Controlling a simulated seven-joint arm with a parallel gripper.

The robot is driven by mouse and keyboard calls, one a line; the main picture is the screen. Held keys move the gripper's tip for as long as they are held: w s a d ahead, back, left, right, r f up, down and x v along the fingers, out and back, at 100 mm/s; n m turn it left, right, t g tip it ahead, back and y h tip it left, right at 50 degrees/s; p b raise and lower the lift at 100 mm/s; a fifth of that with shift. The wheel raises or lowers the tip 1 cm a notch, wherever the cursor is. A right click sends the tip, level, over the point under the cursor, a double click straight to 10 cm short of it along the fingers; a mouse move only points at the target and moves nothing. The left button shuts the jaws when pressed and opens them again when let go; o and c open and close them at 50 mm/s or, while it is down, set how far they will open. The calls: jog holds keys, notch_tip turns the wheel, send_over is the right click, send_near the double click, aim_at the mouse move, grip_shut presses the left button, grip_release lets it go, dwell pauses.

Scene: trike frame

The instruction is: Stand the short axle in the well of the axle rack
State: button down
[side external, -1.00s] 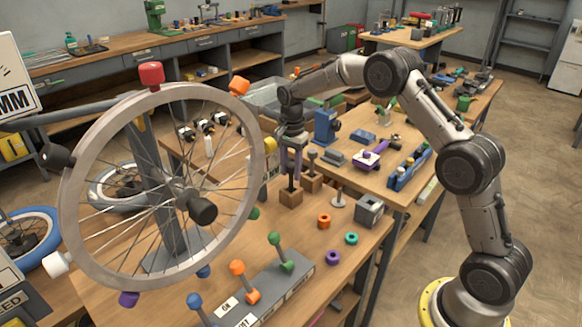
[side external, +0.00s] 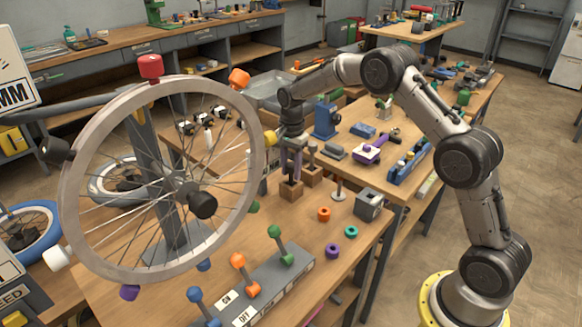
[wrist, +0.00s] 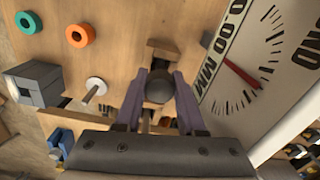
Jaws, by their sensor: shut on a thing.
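My gripper (side external: 291,170) points down over the front wooden block (side external: 291,192), which seems to be the axle rack. Its purple-grey fingers are shut on the short axle, whose dark round head (wrist: 158,88) shows between them in the wrist view. The wooden block (wrist: 163,47) also shows there, just beyond the head. The axle's lower end is hidden, and I cannot tell how deep it sits in the well.
A spoked wheel (side external: 75,200) on a stand fills the left. A white-footed peg (side external: 338,195), a grey box (side external: 368,206) and orange (side external: 323,214), teal (side external: 351,230) and purple (side external: 333,250) rings lie to the right. A dial gauge (wrist: 250,70) stands close beside my gripper.

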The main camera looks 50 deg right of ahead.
jog(key=shift+f, duration=0.2)
jog(key=shift+c, duration=2.2)
grip_release()
notch_tip(320, 180, up, 14)
jog(key=shift+s+f, duration=0.1)
jog(key=shift+f, duration=0.05)
